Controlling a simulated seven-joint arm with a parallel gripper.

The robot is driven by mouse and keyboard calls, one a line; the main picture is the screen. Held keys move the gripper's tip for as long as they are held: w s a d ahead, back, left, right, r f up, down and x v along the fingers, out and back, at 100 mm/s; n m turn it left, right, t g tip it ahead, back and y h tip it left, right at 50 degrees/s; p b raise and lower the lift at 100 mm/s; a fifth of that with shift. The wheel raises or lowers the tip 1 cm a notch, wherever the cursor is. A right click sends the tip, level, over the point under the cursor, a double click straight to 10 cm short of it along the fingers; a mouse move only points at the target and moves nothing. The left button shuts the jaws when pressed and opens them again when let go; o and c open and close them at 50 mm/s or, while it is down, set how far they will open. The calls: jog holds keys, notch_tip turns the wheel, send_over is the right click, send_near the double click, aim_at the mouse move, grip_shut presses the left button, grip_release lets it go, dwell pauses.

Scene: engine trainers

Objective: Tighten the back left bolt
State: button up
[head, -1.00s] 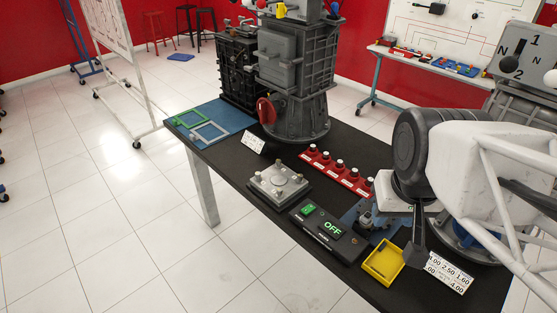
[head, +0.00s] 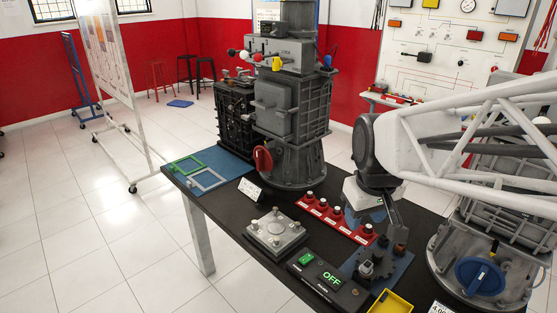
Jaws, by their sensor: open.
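A grey metal plate (head: 277,235) with several upright bolts lies on the black table, left of centre in the head view. A bolt at its back (head: 275,212) and one at its left (head: 254,225) both stand up; I cannot tell which is the back left one. My gripper (head: 399,240) hangs on the right, pointing down near the blue-based fixture (head: 378,268), well apart from the plate. Its jaws are open, though small and dark here. Nothing is clearly seen between them.
A red rack (head: 340,220) of several black, white-topped pieces runs behind the plate. A black box (head: 330,283) reading OFF and a yellow tray (head: 390,303) are in front. A tall grey engine trainer (head: 290,110) stands behind. A blue mat (head: 222,163) holds frames.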

jog(key=w+a+f+n, duration=0.2)
jog(key=w+a+n, duration=0.2)
jog(key=w, duration=0.9)
jog(key=n+g, duration=0.2)
jog(key=n, duration=0.7)
send_over(276, 208)
notch_tip(276, 208, down, 20)
jog(key=shift+a+f, duration=0.1)
jog(key=shift+a, duration=0.05)
jog(key=shift+f, duration=0.1)
jog(key=shift+f, duration=3.8)
jog(key=shift+c, duration=0.4)
grip_shut()
